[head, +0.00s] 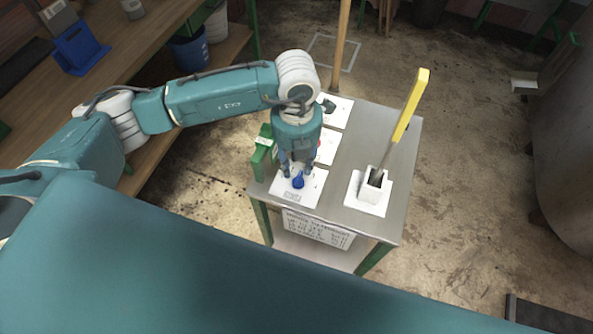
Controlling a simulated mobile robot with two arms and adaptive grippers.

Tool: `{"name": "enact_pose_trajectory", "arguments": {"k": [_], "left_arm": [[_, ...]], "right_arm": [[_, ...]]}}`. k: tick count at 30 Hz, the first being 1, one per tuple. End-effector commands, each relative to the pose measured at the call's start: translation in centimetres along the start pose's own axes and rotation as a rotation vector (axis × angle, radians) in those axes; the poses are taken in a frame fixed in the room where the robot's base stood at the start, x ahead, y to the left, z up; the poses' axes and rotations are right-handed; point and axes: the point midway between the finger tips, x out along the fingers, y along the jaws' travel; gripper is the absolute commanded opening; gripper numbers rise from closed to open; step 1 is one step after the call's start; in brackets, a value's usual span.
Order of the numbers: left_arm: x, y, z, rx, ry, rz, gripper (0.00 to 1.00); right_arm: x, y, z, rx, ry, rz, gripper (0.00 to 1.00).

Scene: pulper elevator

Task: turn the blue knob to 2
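The blue knob (298,181) sits on a white plate (310,194) at the front left of a small metal-topped table (392,222). My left gripper (297,170) points down right over the knob, with its fingers apart, one on the left and one on the right. I cannot tell whether the fingers touch the knob. Small print shows on the plate's front edge, but it is too small to read, so I cannot tell which number the knob points to. My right gripper is not in view.
A white holder (375,188) with a yellow-handled tool (411,106) stands right of the knob. A green box (263,154) is close on the left. More white plates lie behind, partly hidden by my arm. A printed sign (318,229) hangs on the table's front.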

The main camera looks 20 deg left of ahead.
Motion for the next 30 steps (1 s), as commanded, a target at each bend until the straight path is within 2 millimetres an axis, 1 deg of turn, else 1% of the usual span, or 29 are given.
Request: {"name": "enact_pose_trajectory", "arguments": {"k": [1,3,6,10,15,30], "left_arm": [[-1.2,0.0,0.1,0.000,-0.004,0.000,0.33],[-2.6,0.0,0.1,0.000,-0.004,0.000,0.33],[-4.3,0.1,0.1,0.000,-0.003,0.001,0.33],[-5.6,0.1,0.1,-0.001,-0.002,0.001,0.33],[-6.2,0.1,0.0,-0.001,0.001,0.001,0.33],[-6.1,0.0,0.0,-0.001,0.000,0.001,0.33]], "right_arm": [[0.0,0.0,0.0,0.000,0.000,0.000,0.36],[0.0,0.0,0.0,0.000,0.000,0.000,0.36],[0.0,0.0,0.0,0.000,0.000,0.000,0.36],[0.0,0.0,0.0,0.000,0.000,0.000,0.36],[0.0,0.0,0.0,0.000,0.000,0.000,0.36],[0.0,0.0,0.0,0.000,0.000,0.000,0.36]]}}
